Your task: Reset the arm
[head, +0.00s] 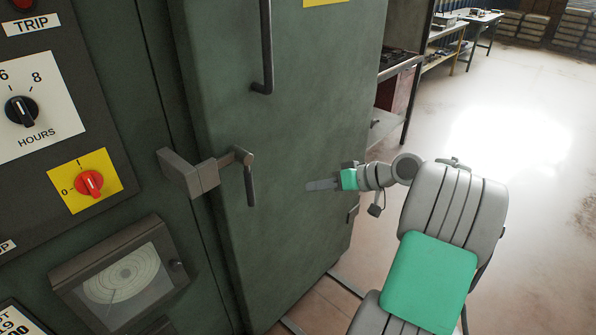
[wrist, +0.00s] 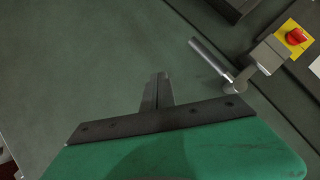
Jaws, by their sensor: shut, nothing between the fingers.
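My gripper (head: 322,184) is at the end of my grey and green arm, in front of the green cabinet door (head: 300,130) in the head view. Its fingers point left, toward the door's latch handle (head: 249,180), and are apart from it. In the wrist view the two fingers (wrist: 157,90) lie together, shut and empty. The latch handle (wrist: 212,60) shows there at the upper right, also apart from the fingers.
A control panel with a red knob on a yellow plate (head: 90,183) and a chart recorder (head: 120,280) are at the left. A vertical bar handle (head: 266,50) is on the door. Workbenches (head: 440,45) stand behind. Open floor (head: 540,200) lies at the right.

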